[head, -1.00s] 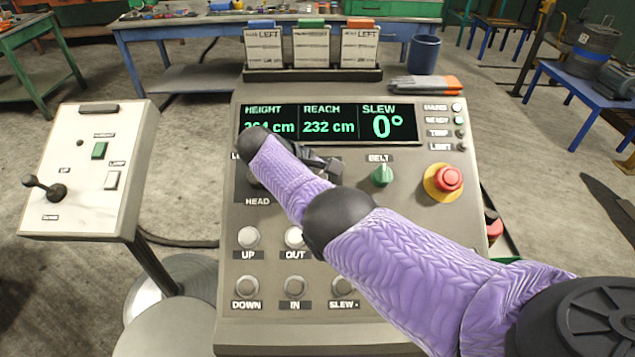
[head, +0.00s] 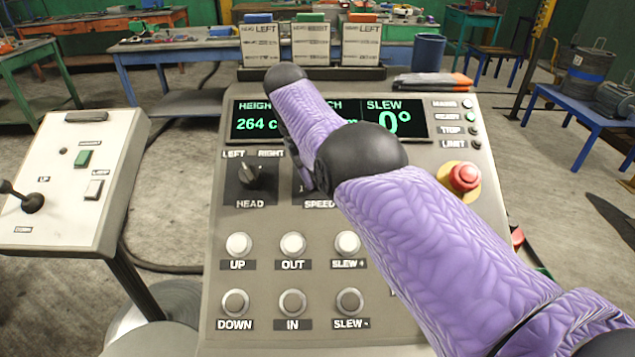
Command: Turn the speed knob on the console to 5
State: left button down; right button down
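The console (head: 215,220) stands in front of me. Its SPEED label (head: 318,204) and the left edge of the speed panel show, but my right arm hides the speed knob and its scale. I cannot read its setting. My purple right arm comes in from the right and bends down over the speed panel. My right gripper (head: 297,162) is almost wholly hidden behind the forearm. Only a dark sliver shows at its left edge, so I cannot tell whether it is open or touches the knob. My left gripper is not in view.
The HEAD knob (head: 250,175) sits just left of the speed panel. White buttons (head: 292,244) lie below. The red emergency stop (head: 464,177) is at the right. The display (head: 247,123) is partly covered. A side control box (head: 70,180) stands at the left.

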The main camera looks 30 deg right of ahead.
jog(key=shift+m+y, duration=0.5)
jog(key=shift+m, duration=0.1)
jog(key=shift+m+t+y+p, duration=0.3)
jog(key=shift+m+y+p, duration=0.25)
jog(key=shift+m, duration=0.35)
jog(key=shift+c, duration=0.8)
grip_release()
